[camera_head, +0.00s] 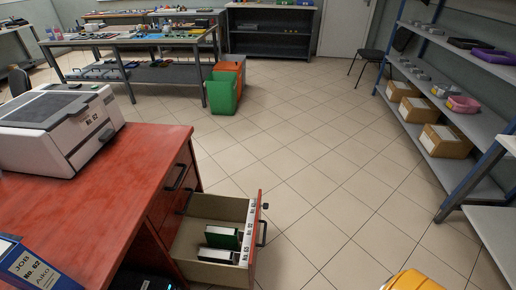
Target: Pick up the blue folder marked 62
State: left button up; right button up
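The blue folder (14,252) is at the bottom left corner, at the near end of the red desk (85,215). Its white label reads "JOB" and "No. 62". The left and bottom picture edges cut it off, so I cannot tell how all of it rests. Neither of my grippers is in view.
An open drawer (215,208) with green and dark binders juts out on the right. Tiled floor (310,170) is clear; shelves (440,100) with boxes stand right. A yellow object (412,281) shows at the bottom.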

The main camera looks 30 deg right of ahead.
aim_at(20, 268)
jog(key=k+z, duration=0.65)
jog(key=z, duration=0.2)
